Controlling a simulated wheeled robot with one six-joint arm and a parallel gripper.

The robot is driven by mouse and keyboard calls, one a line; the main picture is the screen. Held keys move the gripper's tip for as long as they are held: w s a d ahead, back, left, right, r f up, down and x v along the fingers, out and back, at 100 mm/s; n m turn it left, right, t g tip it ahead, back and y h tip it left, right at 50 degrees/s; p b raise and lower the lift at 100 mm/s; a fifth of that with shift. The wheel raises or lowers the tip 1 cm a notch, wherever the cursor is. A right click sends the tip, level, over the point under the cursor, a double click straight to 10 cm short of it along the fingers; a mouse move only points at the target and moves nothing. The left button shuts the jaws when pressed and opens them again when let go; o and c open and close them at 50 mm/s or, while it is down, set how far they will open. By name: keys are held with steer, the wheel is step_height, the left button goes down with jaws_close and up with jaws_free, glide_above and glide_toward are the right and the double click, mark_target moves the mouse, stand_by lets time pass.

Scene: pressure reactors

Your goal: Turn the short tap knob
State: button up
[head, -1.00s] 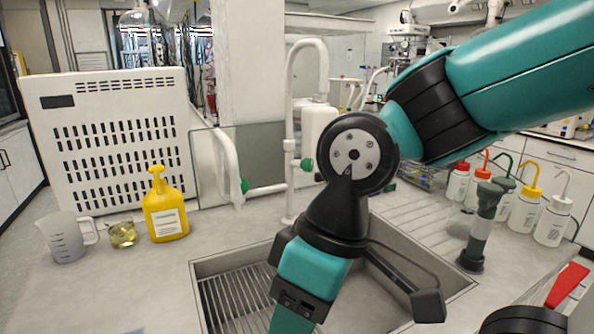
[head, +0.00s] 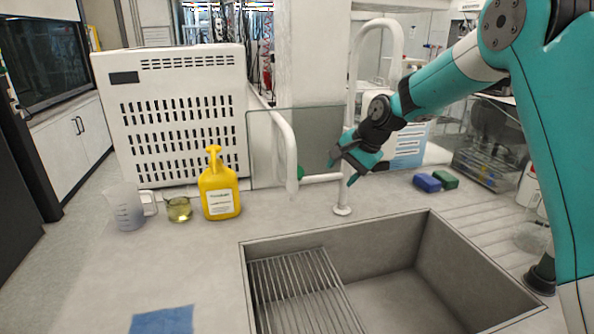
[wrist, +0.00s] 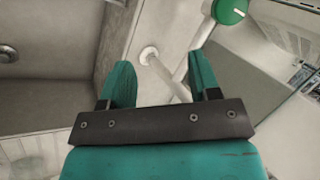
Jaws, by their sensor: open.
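The short tap (head: 286,150) is a white bent pipe at the back of the sink, with a green knob (head: 299,172) at its lower right side. A green knob (wrist: 229,11), apparently the same one, shows at the top of the wrist view, partly cut off. My gripper (head: 343,168) is to the right of the knob, apart from it, in front of the tall white tap (head: 390,40). It is open and empty; its two fingers also show in the wrist view (wrist: 162,80), with a white pipe behind the gap. The tall tap's own knob is hidden.
The sink (head: 252,290) opens below my arm. A yellow bottle (head: 219,190), a glass beaker (head: 178,209) and a jug (head: 124,208) stand to the left. A glass panel (head: 262,140) is behind the short tap. Blue (head: 427,183) and green (head: 445,179) blocks lie right.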

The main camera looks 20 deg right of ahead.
steer(key=p, duration=0.4)
glide_toward(299, 171)
steer(key=x, duration=0.5)
steer(key=p+x, duration=0.1)
steer(key=x, duration=0.3)
steer(key=shift+w+a+f, duration=0.1)
steer(key=shift+w+a, duration=0.1)
steer(key=shift+w+a+f, duration=0.15)
steer(key=shift+w+f, duration=0.05)
steer(key=shift+f, duration=0.3)
steer(key=c, duration=0.7)
